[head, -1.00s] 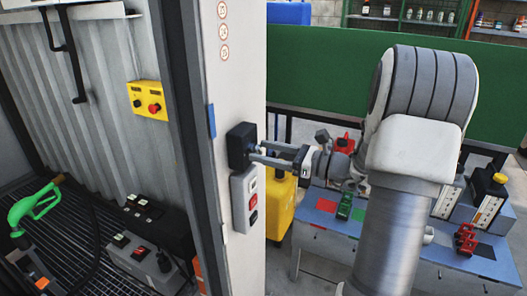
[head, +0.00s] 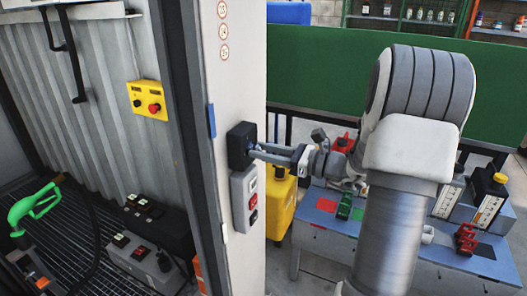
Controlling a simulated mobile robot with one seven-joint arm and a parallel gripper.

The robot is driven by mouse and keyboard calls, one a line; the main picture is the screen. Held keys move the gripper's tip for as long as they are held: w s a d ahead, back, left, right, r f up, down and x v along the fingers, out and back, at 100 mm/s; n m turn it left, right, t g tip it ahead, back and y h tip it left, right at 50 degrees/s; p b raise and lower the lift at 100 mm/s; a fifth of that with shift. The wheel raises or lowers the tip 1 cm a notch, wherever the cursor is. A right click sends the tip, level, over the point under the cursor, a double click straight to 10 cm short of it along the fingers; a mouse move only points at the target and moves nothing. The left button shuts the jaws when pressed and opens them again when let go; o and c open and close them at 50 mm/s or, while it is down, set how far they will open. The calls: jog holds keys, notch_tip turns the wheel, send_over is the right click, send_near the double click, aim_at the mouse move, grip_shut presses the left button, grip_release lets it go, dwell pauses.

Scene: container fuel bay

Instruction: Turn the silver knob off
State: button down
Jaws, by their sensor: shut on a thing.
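The silver knob (head: 252,148) sits on the right-hand face of a small black box (head: 237,146) mounted on the white post. It is small and mostly hidden by the fingers. My gripper (head: 258,152) reaches in from the right, with its fingertips at the box, shut on the knob. Which way the knob points cannot be made out.
A grey switch panel (head: 244,198) with red and white buttons is mounted just below the box. A yellow box (head: 152,100) with a red button is on the container wall. A yellow container (head: 281,208) and a blue-grey workbench (head: 345,232) stand behind my arm.

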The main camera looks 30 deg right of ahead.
jog(key=shift+n+h+b, duration=0.3)
jog(key=shift+n+b, duration=5.5)
jog(key=shift+b, duration=1.2)
jog(key=shift+r, duration=0.1)
jog(key=c, duration=0.5)
grip_release()
